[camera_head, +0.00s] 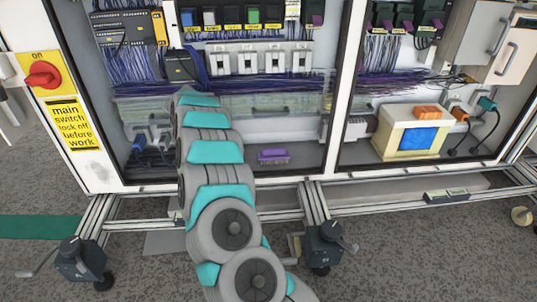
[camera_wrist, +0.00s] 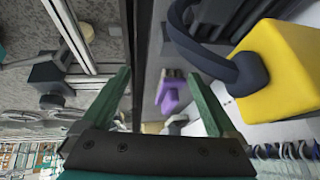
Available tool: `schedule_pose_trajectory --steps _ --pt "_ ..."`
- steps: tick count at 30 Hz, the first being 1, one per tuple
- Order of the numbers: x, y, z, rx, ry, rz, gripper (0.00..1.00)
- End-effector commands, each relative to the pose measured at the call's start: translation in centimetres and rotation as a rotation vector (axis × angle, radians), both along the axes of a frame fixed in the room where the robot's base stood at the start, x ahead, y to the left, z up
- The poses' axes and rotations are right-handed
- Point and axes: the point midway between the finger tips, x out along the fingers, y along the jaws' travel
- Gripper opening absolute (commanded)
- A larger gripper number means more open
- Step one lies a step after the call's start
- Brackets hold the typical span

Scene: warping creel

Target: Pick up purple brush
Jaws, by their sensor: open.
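The purple brush (camera_head: 273,156) lies on the floor of the open cabinet, to the right of my arm in the head view. In the wrist view a purple piece with a greyish part, which looks like the brush (camera_wrist: 168,92), shows between and beyond the fingers. My gripper (camera_wrist: 160,76) is open, with two green fingers spread apart and nothing held between them. The brush appears apart from both fingers. In the head view my arm reaches into the cabinet and the fingers cannot be made out.
The white cabinet frame (camera_head: 341,90) has a post right of the brush. A cream box with a blue front (camera_head: 411,138) stands in the right bay. Purple-blue wires (camera_head: 275,88) hang above. In the wrist view a yellow block (camera_wrist: 285,70) with a dark curved handle is close on the right.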

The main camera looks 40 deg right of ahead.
Motion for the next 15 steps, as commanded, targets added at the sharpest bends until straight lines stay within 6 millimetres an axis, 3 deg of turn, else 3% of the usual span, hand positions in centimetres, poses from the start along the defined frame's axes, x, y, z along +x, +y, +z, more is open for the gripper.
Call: schedule_pose_trajectory --steps 15 --pt "-2.1 -7.9 -0.1 0.002 0.001 -0.004 0.94"
